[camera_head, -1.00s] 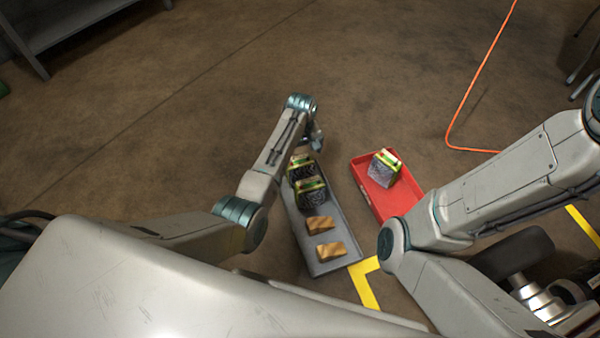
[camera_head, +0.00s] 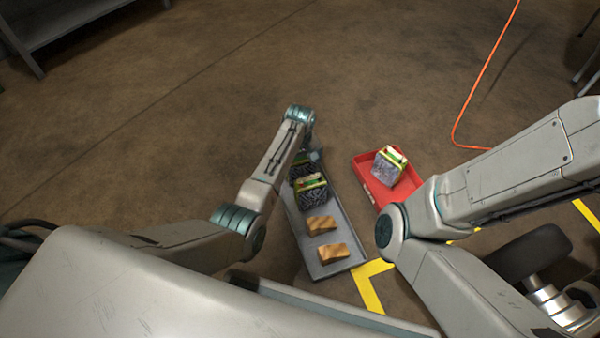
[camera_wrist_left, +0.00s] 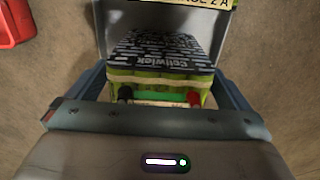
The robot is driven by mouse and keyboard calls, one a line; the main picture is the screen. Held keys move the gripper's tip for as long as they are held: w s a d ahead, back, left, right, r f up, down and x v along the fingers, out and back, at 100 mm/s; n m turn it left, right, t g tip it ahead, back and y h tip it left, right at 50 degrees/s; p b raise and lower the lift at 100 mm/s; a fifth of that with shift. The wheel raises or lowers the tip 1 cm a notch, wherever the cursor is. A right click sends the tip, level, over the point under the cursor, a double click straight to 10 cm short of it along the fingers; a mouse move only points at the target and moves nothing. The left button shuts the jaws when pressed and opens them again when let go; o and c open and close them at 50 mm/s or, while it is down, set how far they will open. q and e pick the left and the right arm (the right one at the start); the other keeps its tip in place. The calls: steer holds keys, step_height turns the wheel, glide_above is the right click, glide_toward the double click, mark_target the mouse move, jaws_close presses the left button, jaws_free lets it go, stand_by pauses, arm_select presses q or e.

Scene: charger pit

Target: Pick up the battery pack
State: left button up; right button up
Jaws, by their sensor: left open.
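Two battery packs stand in a grey tray (camera_head: 335,267), with black printed sides and yellow-green tops. My left gripper (camera_head: 313,156) is over the far battery pack (camera_head: 301,160) and partly hides it. The near battery pack (camera_head: 312,190) stands just in front of it. In the left wrist view, my open left gripper (camera_wrist_left: 160,88) has one blue finger at each side of a battery pack (camera_wrist_left: 160,65) with a black and a red terminal. Whether the fingers touch it I cannot tell.
Two tan blocks (camera_head: 321,224) lie in the near end of the grey tray. A red tray (camera_head: 372,188) to the right holds another battery pack (camera_head: 389,166). An orange cable (camera_head: 478,85) and yellow tape (camera_head: 368,288) are on the floor. Open floor lies beyond the trays.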

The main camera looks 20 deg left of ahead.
arm_select(q)
steer(key=shift+r, duration=0.1)
steer(key=c, duration=1.8)
steer(key=shift+w+r, duration=0.1)
steer(key=shift+c, duration=0.2)
